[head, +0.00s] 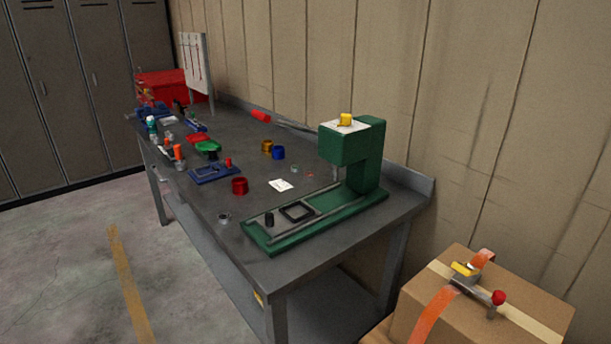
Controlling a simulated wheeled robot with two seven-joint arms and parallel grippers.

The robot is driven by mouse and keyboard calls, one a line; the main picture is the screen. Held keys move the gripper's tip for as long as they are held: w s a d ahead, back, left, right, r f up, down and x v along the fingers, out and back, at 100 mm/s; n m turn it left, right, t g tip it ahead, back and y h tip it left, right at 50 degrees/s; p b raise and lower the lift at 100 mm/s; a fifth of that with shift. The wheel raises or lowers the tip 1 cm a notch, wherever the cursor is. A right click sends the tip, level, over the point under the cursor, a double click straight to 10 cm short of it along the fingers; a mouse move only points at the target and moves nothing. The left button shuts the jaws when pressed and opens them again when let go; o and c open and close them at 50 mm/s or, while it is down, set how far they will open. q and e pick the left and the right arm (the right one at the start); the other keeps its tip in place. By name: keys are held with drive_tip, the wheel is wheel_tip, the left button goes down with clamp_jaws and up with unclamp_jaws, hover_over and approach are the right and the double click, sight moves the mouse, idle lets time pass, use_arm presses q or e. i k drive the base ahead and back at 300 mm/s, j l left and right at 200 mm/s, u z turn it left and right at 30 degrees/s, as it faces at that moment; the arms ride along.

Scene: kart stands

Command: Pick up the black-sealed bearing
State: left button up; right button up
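A small grey ring with a dark middle (224,218) lies on the workbench near its front edge. It looks like a bearing, but it is too small to tell its seal colour for sure. Another small greenish-grey ring (294,169) lies farther back, left of the green press. A short black cylinder (269,219) stands on the press base; I cannot tell what it is. Neither of my grippers is in view.
The green press (365,160) stands at the bench's right end. A red cup (240,186), a white card (281,185) and a blue tray (214,173) are nearby on the dark workbench (225,245). A strapped cardboard box (400,315) is at the lower right. Floor is open at left.

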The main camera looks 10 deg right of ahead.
sight(224, 218)
drive_tip(key=z, duration=0.2)
drive_tip(key=i+j+z, duration=0.15)
drive_tip(key=j+z, duration=0.3)
drive_tip(key=i+j+z, duration=0.15)
drive_tip(key=j+z, duration=0.3)
drive_tip(key=l, duration=0.1)
